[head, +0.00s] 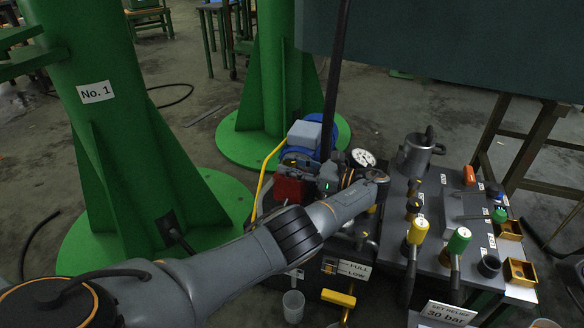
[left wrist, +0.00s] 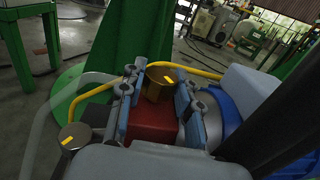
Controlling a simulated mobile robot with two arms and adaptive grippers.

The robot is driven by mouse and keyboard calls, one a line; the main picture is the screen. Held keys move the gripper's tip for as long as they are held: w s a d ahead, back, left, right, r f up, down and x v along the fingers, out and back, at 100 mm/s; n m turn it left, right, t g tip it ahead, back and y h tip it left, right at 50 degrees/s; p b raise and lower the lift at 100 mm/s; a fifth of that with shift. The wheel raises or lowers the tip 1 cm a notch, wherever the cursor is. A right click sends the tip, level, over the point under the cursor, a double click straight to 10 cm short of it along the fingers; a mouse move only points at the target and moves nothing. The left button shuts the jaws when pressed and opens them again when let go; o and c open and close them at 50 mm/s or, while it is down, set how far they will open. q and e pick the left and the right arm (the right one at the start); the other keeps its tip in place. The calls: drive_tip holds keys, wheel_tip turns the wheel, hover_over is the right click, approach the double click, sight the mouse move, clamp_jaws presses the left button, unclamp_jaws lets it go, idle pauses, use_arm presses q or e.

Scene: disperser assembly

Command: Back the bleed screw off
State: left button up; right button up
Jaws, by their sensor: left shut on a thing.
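A brass-coloured round head with a yellow stripe on top, which looks like the bleed screw (left wrist: 154,88), stands over a red block (left wrist: 153,122) in the left wrist view. My left gripper (left wrist: 158,90) has its two blue-padded fingers on either side of it and is shut on it. In the head view my left gripper (head: 301,166) reaches in over the red block (head: 291,190), beside the pump. The screw is too small or hidden to make out there. The screw's thread is hidden. My right gripper is in neither view.
A pressure gauge (head: 362,158) and a dark upright pole (head: 336,85) stand close to the gripper. A yellow hose (head: 266,172) runs beside the red block. A second striped round cap (left wrist: 74,137) is at lower left. A bench (head: 448,222) with coloured handles lies to the right.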

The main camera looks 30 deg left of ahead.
sight(291, 163)
use_arm(q)
drive_tip(key=o, duration=1.2)
drive_tip(key=shift+a, duration=0.1)
drive_tip(key=shift+r, duration=0.1)
drive_tip(key=shift+r, duration=0.5)
wheel_tip(291, 163, up, 9)
drive_tip(key=shift+f, duration=0.1)
